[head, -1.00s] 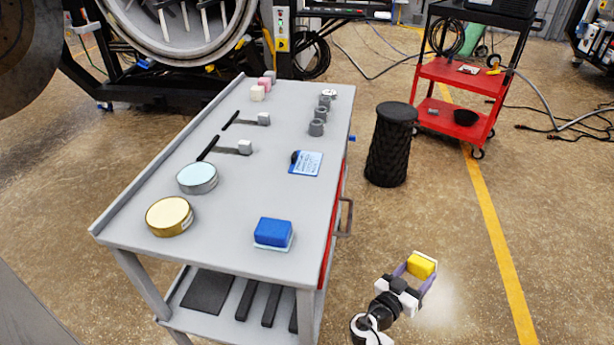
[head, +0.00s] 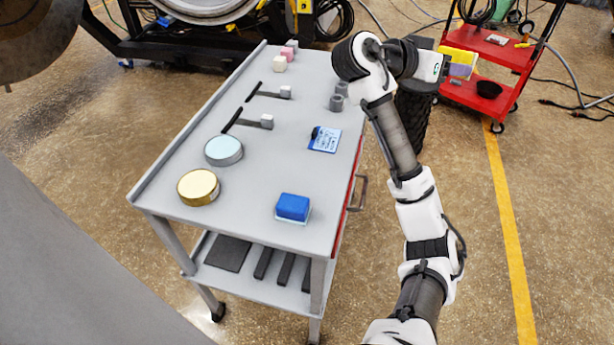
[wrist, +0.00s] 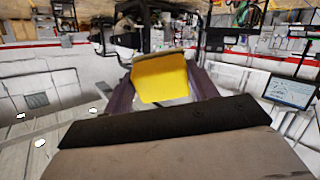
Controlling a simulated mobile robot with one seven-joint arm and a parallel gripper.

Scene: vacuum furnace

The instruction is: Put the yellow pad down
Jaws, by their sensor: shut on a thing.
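The yellow pad (head: 459,58) is held up in the air in my gripper (head: 462,64), at the upper right of the head view. In the wrist view the pad (wrist: 160,79) sits between the two purple fingers of my gripper (wrist: 162,84), which are shut on it. In the head view the pad appears in front of the red cart and right of the grey table (head: 250,190). A blue pad (head: 293,207) with a pale base lies on the table's near right part.
The table also holds a gold tin (head: 198,187), a pale blue tin (head: 223,150), two black-handled tools, grey cylinders (head: 337,103), a blue card (head: 325,139) and small blocks. A black stool (head: 414,120) stands beside the table, partly behind my arm. A red cart (head: 490,60) is behind.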

